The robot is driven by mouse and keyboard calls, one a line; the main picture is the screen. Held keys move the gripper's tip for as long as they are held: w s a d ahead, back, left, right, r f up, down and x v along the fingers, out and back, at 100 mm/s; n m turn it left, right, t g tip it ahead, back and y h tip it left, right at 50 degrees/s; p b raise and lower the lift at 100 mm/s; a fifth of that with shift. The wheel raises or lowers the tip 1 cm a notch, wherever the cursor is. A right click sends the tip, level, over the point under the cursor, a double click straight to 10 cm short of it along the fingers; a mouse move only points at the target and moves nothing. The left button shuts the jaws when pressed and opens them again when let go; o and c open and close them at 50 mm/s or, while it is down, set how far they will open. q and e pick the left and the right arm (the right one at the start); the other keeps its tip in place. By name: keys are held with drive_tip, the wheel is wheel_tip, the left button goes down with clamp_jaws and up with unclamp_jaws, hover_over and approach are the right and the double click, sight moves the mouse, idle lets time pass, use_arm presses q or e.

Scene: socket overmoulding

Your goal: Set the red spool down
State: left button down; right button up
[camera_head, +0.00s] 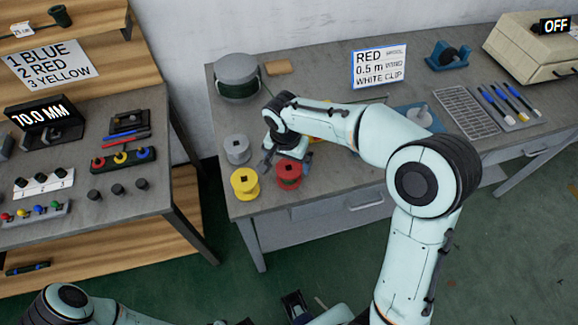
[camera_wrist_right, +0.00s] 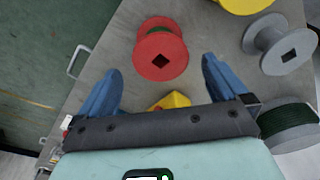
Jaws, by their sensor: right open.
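The red spool (camera_head: 289,170), with a green winding, rests on the grey workbench near its front left edge. In the right wrist view the red spool (camera_wrist_right: 160,52) shows its flange with a square hole, just beyond the fingertips. My right gripper (camera_head: 286,163) is over the spool. Its blue fingers (camera_wrist_right: 161,72) are spread wide in the wrist view, with nothing between the tips and a gap from the spool. Part of my left arm shows at the bottom edge; a dark piece there may be my left gripper (camera_head: 297,306), its jaws unclear.
A yellow spool (camera_head: 244,184) and a grey spool (camera_head: 237,149) stand left of the red one. A large grey reel (camera_head: 237,78) is behind. A yellow block (camera_wrist_right: 172,100) is partly hidden by my gripper. A sign (camera_head: 379,66) reads RED, 0.5 m, WHITE CLIP.

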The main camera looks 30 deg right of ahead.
use_arm(q)
drive_tip(key=shift+w+r, duration=0.1)
drive_tip(key=shift+r, duration=0.25)
use_arm(e)
drive_tip(key=r, duration=0.5)
drive_tip(key=shift+s+a+r, duration=0.2)
drive_tip(key=shift+a, duration=0.05)
